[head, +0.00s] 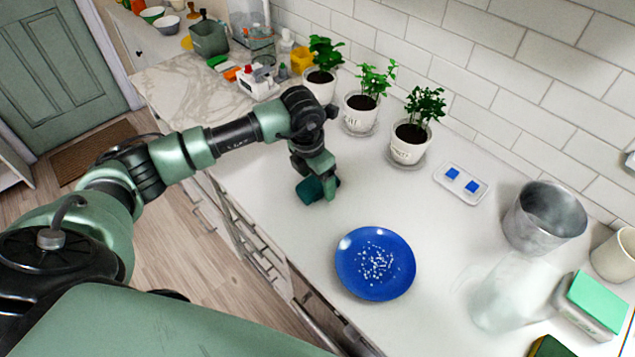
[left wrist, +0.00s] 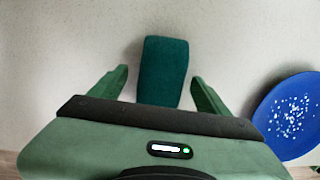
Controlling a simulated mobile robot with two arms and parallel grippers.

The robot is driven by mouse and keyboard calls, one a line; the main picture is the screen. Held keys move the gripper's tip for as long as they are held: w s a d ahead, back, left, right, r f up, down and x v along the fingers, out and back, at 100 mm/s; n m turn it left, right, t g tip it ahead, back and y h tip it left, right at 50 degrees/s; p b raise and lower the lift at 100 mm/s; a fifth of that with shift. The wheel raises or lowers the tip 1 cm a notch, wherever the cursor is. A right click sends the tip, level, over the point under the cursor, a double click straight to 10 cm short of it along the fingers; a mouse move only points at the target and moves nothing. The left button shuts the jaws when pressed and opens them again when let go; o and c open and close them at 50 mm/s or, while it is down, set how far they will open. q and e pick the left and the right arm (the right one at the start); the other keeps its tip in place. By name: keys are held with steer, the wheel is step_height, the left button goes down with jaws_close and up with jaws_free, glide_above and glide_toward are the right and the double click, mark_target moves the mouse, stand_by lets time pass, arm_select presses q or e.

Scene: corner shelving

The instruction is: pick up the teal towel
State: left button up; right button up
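The teal towel (head: 309,191) lies on the white counter as a compact dark teal bundle. In the left wrist view the towel (left wrist: 163,70) sits between the two fingers, with a gap on each side. My left gripper (head: 322,186) is at the towel from above; in the left wrist view the gripper (left wrist: 158,86) is open around it. In the head view the gripper hides part of the towel. My right gripper is not in view.
A blue plate (head: 352,280) with white bits lies near the front edge. Potted plants (head: 411,135) stand along the tiled wall. A metal pot (head: 545,215), a clear glass vessel (head: 505,292) and a teal-lidded box (head: 596,300) stand at the right. Counter around the towel is clear.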

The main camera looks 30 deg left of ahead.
arm_select(q)
steer(key=c, duration=1.3)
steer(key=shift+o, duration=0.2)
steer(key=shift+r, duration=0.1)
steer(key=shift+w+r, duration=0.1)
steer(key=shift+r, duration=0.4)
step_height(320, 180, up, 19)
steer(key=b, duration=0.4)
steer(key=shift+b, duration=0.35)
